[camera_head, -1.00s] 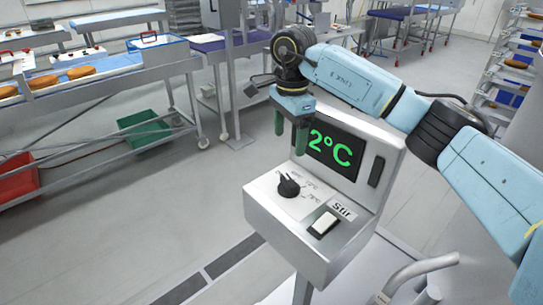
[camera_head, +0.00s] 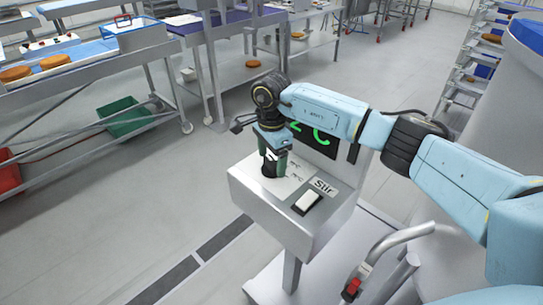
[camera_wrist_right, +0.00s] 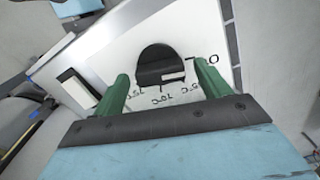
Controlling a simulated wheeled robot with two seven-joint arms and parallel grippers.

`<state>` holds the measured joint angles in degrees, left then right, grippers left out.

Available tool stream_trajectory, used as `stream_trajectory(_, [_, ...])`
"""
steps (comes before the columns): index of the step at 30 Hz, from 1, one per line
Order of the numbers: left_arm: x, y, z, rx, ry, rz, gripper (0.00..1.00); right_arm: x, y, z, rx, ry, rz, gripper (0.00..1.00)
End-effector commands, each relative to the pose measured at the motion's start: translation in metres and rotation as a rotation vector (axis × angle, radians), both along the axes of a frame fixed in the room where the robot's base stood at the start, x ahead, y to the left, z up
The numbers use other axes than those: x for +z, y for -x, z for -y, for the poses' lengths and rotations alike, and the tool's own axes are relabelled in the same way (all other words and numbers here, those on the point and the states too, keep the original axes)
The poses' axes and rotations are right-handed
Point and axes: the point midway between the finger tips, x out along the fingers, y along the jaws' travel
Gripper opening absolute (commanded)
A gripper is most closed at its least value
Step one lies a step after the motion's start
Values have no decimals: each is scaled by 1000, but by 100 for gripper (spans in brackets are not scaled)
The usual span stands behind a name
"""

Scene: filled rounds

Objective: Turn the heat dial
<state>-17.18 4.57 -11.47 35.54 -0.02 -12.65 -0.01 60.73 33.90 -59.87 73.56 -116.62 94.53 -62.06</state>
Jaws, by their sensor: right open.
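The heat dial is a black knob (camera_wrist_right: 160,66) on the white marked face of a grey control box (camera_head: 258,212). In the head view my gripper and hand hide most of the dial. My right gripper (camera_head: 274,165) is over the dial, pointing down. In the right wrist view its two green fingers (camera_wrist_right: 163,85) are apart, one to each side of the dial, with the dial's body slightly beyond the tips. I cannot tell whether they touch it. The green display (camera_head: 312,135) on the box is partly hidden by my arm. My left gripper is not in view.
A white rocker switch (camera_head: 307,201) marked "Stir" sits right of the dial; it also shows in the wrist view (camera_wrist_right: 77,88). A large grey vessel (camera_head: 500,100) stands at the right. A conveyor with brown rounds (camera_head: 52,62) and a green crate (camera_head: 125,115) are at the left.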

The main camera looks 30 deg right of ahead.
Motion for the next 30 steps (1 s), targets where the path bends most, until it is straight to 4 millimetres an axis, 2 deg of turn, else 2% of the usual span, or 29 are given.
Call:
stream_trajectory(8, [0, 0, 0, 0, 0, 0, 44, -2, 0, 0, 0, 0, 0, 75])
stream_trajectory(18, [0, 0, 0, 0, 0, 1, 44, -1, 0, 0, 0, 0, 0, 31])
stream_trajectory(30, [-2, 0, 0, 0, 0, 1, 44, -1, 0, 0, -77, 0, 0, 31])
